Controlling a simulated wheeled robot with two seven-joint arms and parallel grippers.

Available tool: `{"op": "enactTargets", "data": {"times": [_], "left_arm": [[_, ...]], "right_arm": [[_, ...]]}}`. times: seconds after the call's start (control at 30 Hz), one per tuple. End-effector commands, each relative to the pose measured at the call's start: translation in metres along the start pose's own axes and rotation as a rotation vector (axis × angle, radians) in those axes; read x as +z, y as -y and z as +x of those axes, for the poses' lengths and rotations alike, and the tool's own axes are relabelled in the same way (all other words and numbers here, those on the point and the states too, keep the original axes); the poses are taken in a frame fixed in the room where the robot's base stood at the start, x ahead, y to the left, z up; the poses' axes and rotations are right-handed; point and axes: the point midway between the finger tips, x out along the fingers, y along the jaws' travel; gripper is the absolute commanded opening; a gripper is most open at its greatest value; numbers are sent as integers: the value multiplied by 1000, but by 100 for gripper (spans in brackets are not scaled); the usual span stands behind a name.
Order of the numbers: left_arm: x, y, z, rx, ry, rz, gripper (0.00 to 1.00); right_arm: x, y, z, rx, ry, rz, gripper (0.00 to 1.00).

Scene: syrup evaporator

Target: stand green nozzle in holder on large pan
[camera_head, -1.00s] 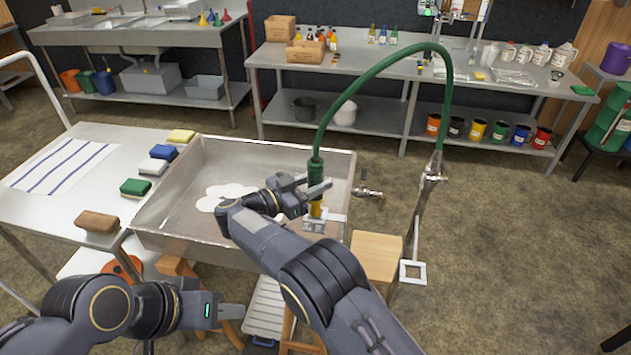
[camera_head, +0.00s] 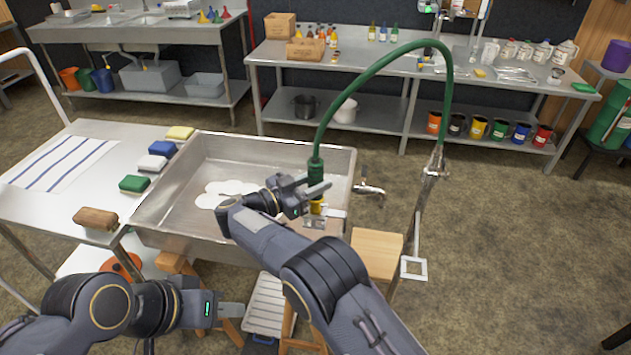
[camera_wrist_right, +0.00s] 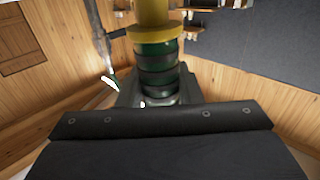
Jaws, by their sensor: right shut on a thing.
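The green nozzle (camera_head: 315,171) hangs upright on a green hose, over the near right corner of the large pan (camera_head: 167,238). My right gripper (camera_head: 316,189) is shut around the nozzle's body. The nozzle's yellow lower part (camera_head: 316,207) shows below the fingers, close to a small metal holder (camera_head: 318,222) at the pan's right rim. I cannot tell whether the tip is inside the holder or just above it. The right wrist view shows the yellow collar (camera_wrist_right: 153,14) and dark green banded body (camera_wrist_right: 156,62). My left gripper (camera_head: 231,310) is low in front of the pan, away from the nozzle.
A tap (camera_head: 370,189) sticks out from the pan's right side. A wooden stool (camera_head: 377,250) and a metal hose stand (camera_head: 418,235) are to the right. Several sponges and a brush (camera_head: 96,218) lie on the left table (camera_head: 45,208). White patches lie in the pan.

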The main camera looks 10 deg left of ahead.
Motion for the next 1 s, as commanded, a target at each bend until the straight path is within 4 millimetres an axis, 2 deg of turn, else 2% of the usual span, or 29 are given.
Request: {"op": "enactTargets", "data": {"times": [1.0], "left_arm": [[5,4,9,0,0,0,36]], "right_arm": [[14,0,0,0,-1,2,6]]}}
